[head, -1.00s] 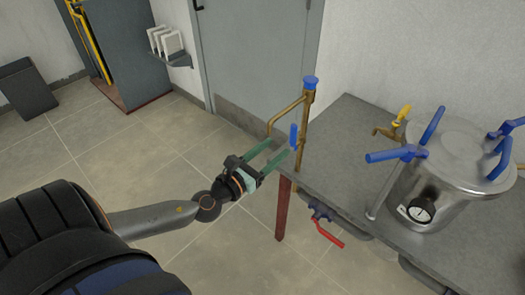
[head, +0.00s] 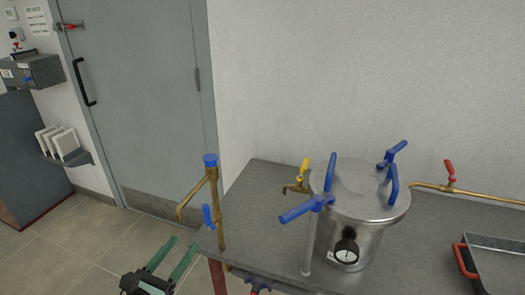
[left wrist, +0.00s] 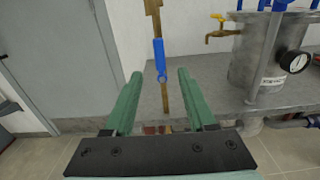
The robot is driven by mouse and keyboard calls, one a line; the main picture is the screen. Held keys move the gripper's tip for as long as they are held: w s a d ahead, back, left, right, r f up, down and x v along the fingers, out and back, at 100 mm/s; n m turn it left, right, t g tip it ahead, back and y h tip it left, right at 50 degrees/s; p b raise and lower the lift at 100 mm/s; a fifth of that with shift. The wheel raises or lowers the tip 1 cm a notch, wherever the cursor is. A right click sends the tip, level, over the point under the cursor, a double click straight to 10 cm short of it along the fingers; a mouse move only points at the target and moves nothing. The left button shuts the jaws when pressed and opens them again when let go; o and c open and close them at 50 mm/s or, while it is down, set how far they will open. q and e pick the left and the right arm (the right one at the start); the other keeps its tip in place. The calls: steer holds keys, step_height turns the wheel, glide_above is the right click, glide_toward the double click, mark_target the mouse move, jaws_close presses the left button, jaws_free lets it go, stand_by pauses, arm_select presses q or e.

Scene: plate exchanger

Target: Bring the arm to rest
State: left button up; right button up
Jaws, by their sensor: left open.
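My left gripper (head: 172,262) shows at the bottom of the head view, left of the table corner. Its green fingers are apart with nothing between them. In the left wrist view the fingers (left wrist: 158,90) point toward a brass pipe (left wrist: 156,20) with a blue lever (left wrist: 160,60), which lies beyond the fingertips. The same brass pipe (head: 219,200) with its blue cap stands at the table's left end in the head view, apart from the gripper. My right gripper is in neither view.
A grey table (head: 255,200) holds a steel pot (head: 365,215) with blue handles and a gauge. A yellow-handled tap (head: 302,172) is behind it. A tray (head: 497,265) lies at the right. A grey door (head: 140,90) is behind. Floor (head: 90,235) left of the table is clear.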

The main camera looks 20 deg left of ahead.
arm_select(q)
steer(key=s+d+f+n+g+y+p, duration=0.1)
steer(key=s+f+n+g, duration=0.2)
steer(key=f+n, duration=0.55)
steer(key=s+d+f+n+g+y+p, duration=0.15)
steer(key=s+f+n+g, duration=0.35)
steer(key=n, duration=0.6)
steer(key=s+d+f+n+h, duration=0.1)
steer(key=s+d+f+n, duration=0.2)
steer(key=d+n, duration=0.2)
steer(key=s+d+f+n+h, duration=0.2)
steer(key=s+d+f+n, duration=0.1)
steer(key=n, duration=0.7)
steer(key=d+f, duration=0.1)
steer(key=d, duration=0.1)
steer(key=shift+d+f+n+g, duration=0.25)
steer(key=shift+d+n+g, duration=0.05)
steer(key=shift+n+g, duration=0.1)
